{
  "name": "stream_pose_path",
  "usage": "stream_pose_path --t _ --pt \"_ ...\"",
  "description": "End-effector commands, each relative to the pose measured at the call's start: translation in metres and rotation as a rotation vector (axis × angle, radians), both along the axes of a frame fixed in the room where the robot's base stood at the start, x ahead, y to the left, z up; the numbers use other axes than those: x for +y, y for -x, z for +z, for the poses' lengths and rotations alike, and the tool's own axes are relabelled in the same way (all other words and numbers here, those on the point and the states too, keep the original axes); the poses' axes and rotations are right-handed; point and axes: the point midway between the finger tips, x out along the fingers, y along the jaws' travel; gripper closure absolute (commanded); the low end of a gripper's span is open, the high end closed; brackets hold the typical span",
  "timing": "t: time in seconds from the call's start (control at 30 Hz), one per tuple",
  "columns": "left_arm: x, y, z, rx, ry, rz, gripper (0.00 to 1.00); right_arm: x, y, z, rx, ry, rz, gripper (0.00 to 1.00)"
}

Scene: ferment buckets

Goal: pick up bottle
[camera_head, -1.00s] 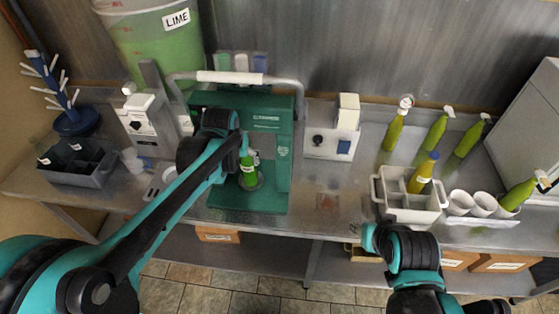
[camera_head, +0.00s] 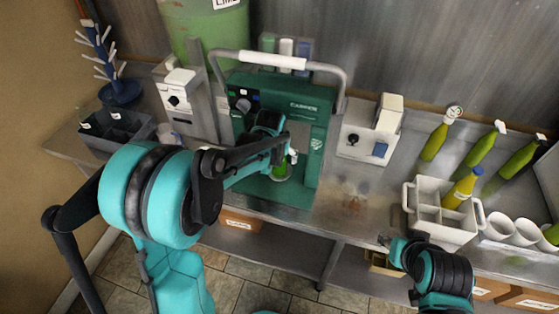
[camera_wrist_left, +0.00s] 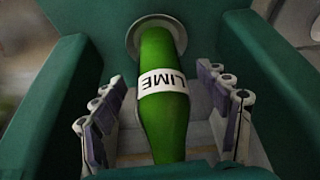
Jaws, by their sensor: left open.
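A green bottle with a white LIME label (camera_wrist_left: 163,100) stands at the dark green machine (camera_head: 300,112), its far end at a round metal ring in the left wrist view. In the head view the bottle (camera_head: 281,168) is mostly hidden by my arm. My left gripper (camera_wrist_left: 165,125) is open, with one finger on each side of the bottle and gaps between fingers and glass. It also shows at the machine in the head view (camera_head: 284,155). My right gripper (camera_head: 393,246) is at the front edge of the counter, away from the bottle; its jaw state is too small to tell.
A grey-white caddy (camera_head: 430,228) holds a yellow bottle (camera_head: 462,188). A green LIME bucket (camera_head: 190,45) is behind.

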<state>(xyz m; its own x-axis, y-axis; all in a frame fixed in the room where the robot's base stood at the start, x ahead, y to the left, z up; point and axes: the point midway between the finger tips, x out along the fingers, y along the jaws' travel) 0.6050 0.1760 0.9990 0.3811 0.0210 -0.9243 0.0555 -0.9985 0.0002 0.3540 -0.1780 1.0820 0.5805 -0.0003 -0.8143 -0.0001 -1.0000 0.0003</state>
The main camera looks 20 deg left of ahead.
Motion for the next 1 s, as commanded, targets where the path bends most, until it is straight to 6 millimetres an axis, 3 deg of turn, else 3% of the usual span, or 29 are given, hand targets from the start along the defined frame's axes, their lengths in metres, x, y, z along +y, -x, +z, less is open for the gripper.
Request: stream_pose_path --t 0.3,0.5,0.6,1.0 --pt "0.000 -0.002 -0.005 0.000 0.000 0.000 0.28 0.000 0.000 -0.001 0.000 0.000 0.000 0.60" --pt "0.000 -0.002 -0.005 0.000 0.000 0.000 0.81 0.000 0.000 -0.001 0.000 0.000 0.000 0.60" --pt "0.000 -0.002 -0.005 -0.001 0.000 0.000 1.00 0.000 0.000 -0.001 0.000 0.000 0.000 0.60" --pt "0.000 -0.002 0.005 -0.001 0.000 0.000 1.00 0.000 0.000 0.003 0.000 0.000 0.000 0.60"
